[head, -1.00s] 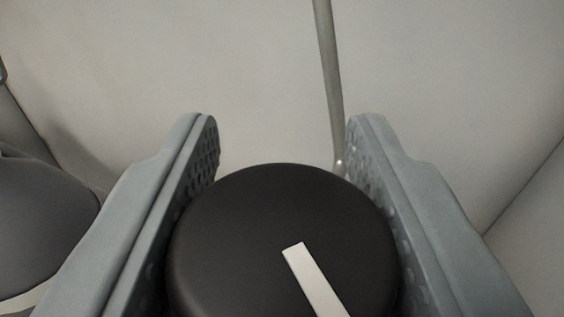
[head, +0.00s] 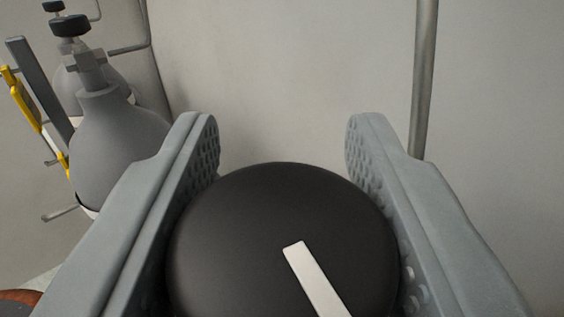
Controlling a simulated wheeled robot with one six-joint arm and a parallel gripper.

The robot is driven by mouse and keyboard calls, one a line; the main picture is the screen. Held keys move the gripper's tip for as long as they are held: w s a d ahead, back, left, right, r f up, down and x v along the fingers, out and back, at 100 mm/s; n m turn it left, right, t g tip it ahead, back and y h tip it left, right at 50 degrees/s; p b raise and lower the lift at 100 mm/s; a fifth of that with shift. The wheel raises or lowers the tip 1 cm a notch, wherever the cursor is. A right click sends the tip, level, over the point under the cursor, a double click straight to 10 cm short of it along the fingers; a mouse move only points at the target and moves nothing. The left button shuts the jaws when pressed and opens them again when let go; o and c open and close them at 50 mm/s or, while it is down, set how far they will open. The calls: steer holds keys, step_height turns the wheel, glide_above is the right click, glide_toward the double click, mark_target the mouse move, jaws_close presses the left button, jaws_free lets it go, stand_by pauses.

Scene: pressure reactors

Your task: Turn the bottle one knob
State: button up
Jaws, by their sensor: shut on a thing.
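The knob (head: 235,235) is a round black cap with a white bar-shaped mark that slants from near its middle down to the right. It fills the lower middle of the head view. My gripper (head: 282,145) is shut on the knob, with one grey, dimpled finger on its left side and one on its right. The knob's lower part is cut off by the frame edge, and the bottle body under it is hidden.
Grey gas bottles (head: 112,140) with a black knob (head: 70,26) on top stand at the left. A yellow strap or bar (head: 22,98) is beside them. A thin metal pipe (head: 425,80) runs up the pale wall (head: 280,70) at the right.

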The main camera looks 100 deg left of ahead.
mark_target(283, 165)
steer(key=o, duration=1)
steer(key=shift+c, duration=0.2)
steer(key=shift+r, duration=0.1)
step_height(283, 165, up, 10)
steer(key=shift+f, duration=0.1)
